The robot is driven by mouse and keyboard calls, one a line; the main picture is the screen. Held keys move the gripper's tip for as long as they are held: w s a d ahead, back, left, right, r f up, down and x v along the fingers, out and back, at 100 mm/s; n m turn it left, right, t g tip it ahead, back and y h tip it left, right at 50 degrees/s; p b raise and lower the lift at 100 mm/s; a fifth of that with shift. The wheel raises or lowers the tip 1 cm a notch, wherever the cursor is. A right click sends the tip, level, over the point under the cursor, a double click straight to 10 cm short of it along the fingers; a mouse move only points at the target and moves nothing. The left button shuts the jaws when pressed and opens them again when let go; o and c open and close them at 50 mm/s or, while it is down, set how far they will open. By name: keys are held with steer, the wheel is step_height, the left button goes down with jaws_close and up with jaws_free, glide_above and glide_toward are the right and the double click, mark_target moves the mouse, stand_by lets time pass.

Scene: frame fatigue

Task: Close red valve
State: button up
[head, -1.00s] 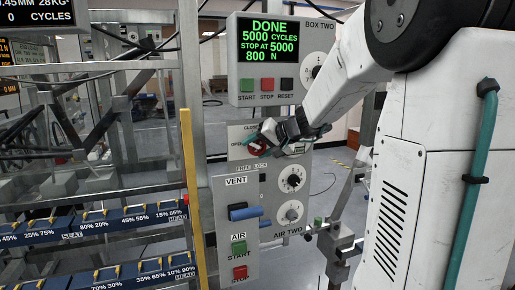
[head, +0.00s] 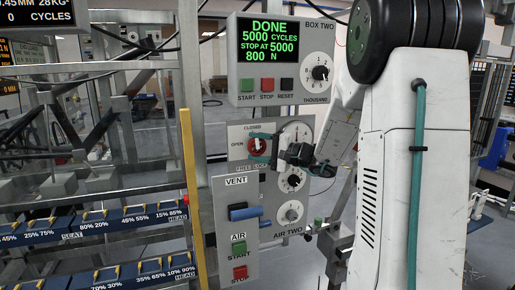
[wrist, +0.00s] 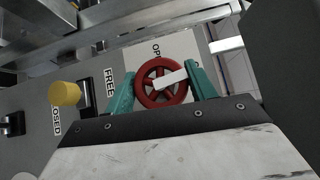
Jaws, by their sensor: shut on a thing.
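The red valve (head: 257,146) is a small round handwheel with a white pointer bar, on a grey panel (head: 236,132). CLOSED is printed above it and OPEN to its left. In the head view the white bar stands nearly upright, towards CLOSED. My gripper (head: 259,147) reaches in from the right with its teal fingers above and below the wheel. In the wrist view the red wheel (wrist: 151,95) sits between the two teal fingers of my gripper (wrist: 160,84), which is shut on it. The lettering near the wheel there is partly hidden by the fingers.
A yellow knob (wrist: 65,93) stands beside the FREE lettering in the wrist view. Below the valve are the blue VENT lever (head: 245,212) and the AIR buttons (head: 239,260). A control box (head: 284,60) reading DONE is above. A yellow post (head: 192,200) stands left.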

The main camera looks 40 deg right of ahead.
steer(key=shift+m+t, duration=0.5)
steer(key=shift+a, duration=0.1)
steer(key=o, duration=1)
steer(key=v, duration=0.7)
steer(key=shift+s+d+f, duration=0.2)
steer(key=shift+s, duration=0.1)
